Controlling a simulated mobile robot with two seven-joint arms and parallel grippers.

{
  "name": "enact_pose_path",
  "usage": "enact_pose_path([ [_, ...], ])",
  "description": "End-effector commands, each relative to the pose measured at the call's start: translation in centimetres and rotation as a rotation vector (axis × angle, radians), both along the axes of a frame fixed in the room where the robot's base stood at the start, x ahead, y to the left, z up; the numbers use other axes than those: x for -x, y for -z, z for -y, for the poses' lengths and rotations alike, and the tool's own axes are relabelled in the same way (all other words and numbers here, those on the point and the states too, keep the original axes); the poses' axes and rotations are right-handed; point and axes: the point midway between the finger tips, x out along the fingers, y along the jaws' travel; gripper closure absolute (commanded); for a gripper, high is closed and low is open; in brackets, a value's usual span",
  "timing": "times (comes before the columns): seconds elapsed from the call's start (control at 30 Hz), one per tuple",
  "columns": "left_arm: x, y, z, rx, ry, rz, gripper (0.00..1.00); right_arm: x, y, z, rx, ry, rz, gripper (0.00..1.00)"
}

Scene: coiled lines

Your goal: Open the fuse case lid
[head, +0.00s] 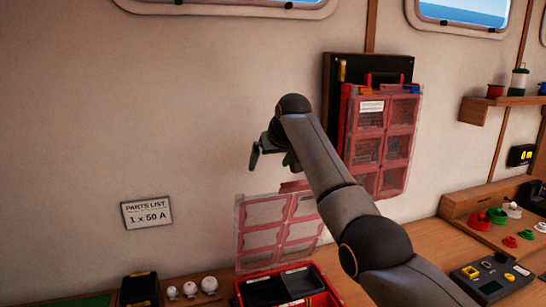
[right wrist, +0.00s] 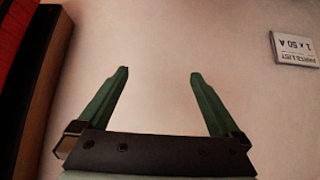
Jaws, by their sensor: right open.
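Two red cases with clear, red-framed lids are in the head view; I cannot tell which is the fuse case. The lower red case (head: 328,297) lies on the bench, its lid (head: 298,232) standing up behind it and dark compartments showing. The upper red case (head: 347,98) is upright against a black panel on the wall, its windowed lid (head: 396,147) across its front. My right gripper (head: 270,160) is above the lower lid and left of the upper case, touching neither. In the right wrist view the right gripper (right wrist: 158,76) is open and empty, before bare wall. My left gripper is out of view.
A parts list sign (head: 147,212) reading "1 x 50 A" is on the wall. White knobs (head: 190,290) and a black box (head: 139,290) stand left of the lower case. A meter (head: 491,278) and coloured pieces lie right.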

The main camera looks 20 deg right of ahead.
Motion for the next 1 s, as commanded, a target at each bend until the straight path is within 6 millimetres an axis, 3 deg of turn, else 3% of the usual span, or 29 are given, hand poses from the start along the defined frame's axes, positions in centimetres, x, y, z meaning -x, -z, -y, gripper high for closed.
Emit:
enact_pose_path([
  [0.23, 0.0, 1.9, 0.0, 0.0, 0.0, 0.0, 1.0, 2.0, -1.9, 0.1, -0.001, 0.001, 0.007, 0.0],
  [0.6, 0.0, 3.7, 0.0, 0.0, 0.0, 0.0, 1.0, 7.1, -7.6, 0.3, -0.001, 0.0, -0.002, 0.0],
  [1.0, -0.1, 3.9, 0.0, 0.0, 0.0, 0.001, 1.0, 8.2, -8.7, 0.3, -0.001, 0.0, -0.007, 0.0],
])
